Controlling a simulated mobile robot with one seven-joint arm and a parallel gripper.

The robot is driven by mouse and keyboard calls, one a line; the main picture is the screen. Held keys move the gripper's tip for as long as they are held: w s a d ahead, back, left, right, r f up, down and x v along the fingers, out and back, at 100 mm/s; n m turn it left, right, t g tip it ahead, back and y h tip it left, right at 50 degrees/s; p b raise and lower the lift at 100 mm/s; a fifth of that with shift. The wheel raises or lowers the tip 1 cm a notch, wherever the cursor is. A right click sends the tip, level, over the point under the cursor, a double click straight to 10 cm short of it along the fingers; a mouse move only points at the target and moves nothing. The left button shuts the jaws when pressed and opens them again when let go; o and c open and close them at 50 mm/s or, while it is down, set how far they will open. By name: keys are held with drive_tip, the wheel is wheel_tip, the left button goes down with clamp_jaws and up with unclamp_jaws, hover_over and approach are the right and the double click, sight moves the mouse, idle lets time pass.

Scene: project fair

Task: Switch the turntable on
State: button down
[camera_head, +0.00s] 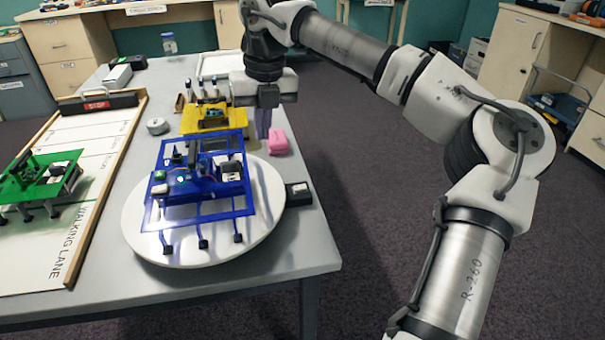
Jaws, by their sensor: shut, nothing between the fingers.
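The turntable (265,215) is a round white disc near the table's right front edge. A blue walking machine (203,190) with several legs stands on it and covers much of its top. A small dark box with a pale button or rocker (298,192) sits at the turntable's right edge; I cannot tell its on or off state. My gripper (263,136) points down behind the turntable, near a pink block. Its fingers are shut and empty, apart from the switch box.
A pink block (277,141) lies right of my gripper. A yellow walking machine (212,118) stands behind the blue one. A green walking machine (40,180) stands on the walking lane board (75,160) at left. A round grey object (157,126) lies between. Open floor (375,210) is at right.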

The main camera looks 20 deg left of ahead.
sight(304, 186)
drive_tip(key=w+d+r+m+h, duration=0.1)
drive_tip(key=w+d+h, duration=0.1)
drive_tip(key=d, duration=0.3)
drive_tip(key=shift+w+d+r+m+t, duration=0.2)
drive_tip(key=shift+w+m+t, duration=0.1)
drive_tip(key=shift+w+t, duration=0.1)
drive_tip(key=f, duration=0.4)
drive_tip(key=d+f, duration=0.1)
drive_tip(key=f, duration=0.9)
drive_tip(key=shift+w+d+b, duration=0.15)
drive_tip(key=shift+w+b, duration=0.25)
